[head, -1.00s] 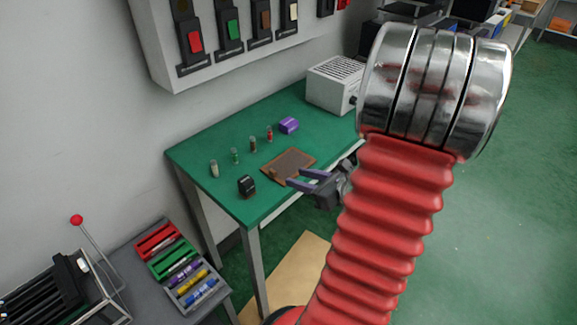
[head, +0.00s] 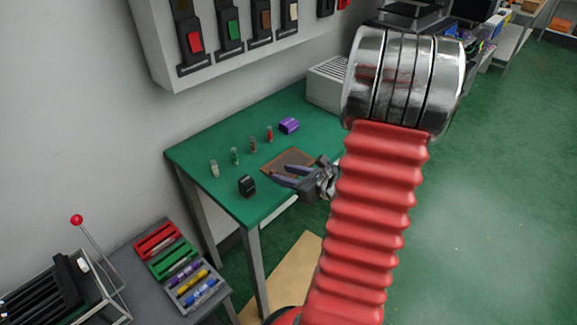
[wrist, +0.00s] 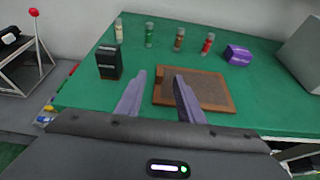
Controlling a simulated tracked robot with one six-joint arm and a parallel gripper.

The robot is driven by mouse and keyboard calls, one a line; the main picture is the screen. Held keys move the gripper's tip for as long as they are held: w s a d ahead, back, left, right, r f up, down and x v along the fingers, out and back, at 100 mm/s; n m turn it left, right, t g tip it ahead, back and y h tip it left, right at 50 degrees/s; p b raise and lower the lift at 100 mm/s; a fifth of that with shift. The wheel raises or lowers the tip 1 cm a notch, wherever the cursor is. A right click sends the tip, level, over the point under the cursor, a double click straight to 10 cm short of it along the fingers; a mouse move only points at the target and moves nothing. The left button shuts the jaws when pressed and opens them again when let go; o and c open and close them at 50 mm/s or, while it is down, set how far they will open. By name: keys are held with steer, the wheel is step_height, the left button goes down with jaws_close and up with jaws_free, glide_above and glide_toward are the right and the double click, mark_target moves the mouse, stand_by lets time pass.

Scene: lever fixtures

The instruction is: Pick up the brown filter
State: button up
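The brown filter appears to be the small capped vial with brown contents (head: 253,145), standing upright on the green table. It also shows in the wrist view (wrist: 179,39), between a green vial (wrist: 149,35) and a red vial (wrist: 208,43). A whitish vial (wrist: 118,30) stands at the left end of the row. My gripper (head: 281,174) is open and empty, its two purple-grey fingers apart. In the wrist view, the fingers (wrist: 160,76) reach over the near left part of a brown framed board (wrist: 222,88), nearer to me than the vials and apart from them.
A small black box (wrist: 109,64) stands left of the fingers. A purple block (head: 289,125) lies behind the board, and a grey vented box (head: 327,84) is at the back right. Bare green table (head: 205,150) lies left of the vials. A wall panel (head: 160,60) hangs above.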

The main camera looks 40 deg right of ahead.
mark_target(274, 171)
steer(key=shift+x, duration=2.3)
steer(key=shift+f, duration=0.1)
steer(key=shift+c, duration=0.3)
jaws_close()
